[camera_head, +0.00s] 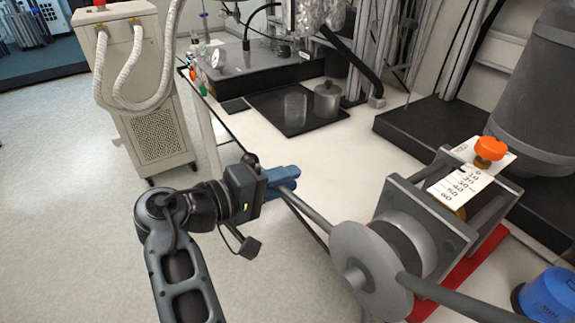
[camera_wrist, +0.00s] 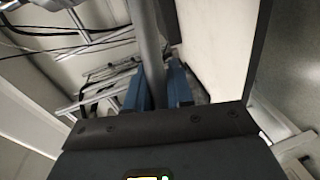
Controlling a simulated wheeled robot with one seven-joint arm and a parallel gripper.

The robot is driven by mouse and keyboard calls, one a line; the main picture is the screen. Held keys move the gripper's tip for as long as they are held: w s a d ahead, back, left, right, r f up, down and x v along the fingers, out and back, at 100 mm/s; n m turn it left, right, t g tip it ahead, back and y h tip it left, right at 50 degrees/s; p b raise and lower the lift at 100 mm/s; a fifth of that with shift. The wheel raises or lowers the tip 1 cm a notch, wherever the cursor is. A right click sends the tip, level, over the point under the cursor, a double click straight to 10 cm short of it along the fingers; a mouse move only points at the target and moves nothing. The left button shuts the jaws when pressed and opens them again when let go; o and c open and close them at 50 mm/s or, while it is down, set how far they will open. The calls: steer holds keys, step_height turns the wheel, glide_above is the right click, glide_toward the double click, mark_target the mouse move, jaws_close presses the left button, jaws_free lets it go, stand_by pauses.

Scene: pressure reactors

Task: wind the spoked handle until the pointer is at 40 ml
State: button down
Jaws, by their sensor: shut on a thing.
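The spoked handle (camera_head: 362,268) is a grey disc hub with long rods, on the front of a metal-framed device at the right. One rod reaches up and left to my gripper (camera_head: 284,183). My gripper's blue fingers are shut on this rod near its outer end. In the wrist view the rod (camera_wrist: 150,45) runs between the blue fingers of my gripper (camera_wrist: 156,88). Another rod extends to the lower right. A white scale plate (camera_head: 466,182) with numbers up to 60 lies on top of the device. I cannot make out the pointer or its reading.
An orange knob (camera_head: 490,149) stands at the scale's far end. A blue object (camera_head: 548,296) is at the lower right. A black tray (camera_head: 268,112) holds a glass beaker (camera_head: 295,110) and a metal pot (camera_head: 327,100). The white tabletop (camera_head: 335,165) between is clear.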

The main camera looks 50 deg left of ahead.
steer(key=shift+a+f+n, duration=0.1)
steer(key=shift+f+n, duration=0.7)
steer(key=shift+f, duration=0.8)
steer(key=c, duration=1.1)
jaws_free()
steer(key=s+r+b, duration=0.1)
steer(key=s, duration=0.6)
steer(key=shift+s+a+r, duration=0.15)
steer(key=shift+s+r, duration=0.1)
steer(key=shift+s, duration=0.1)
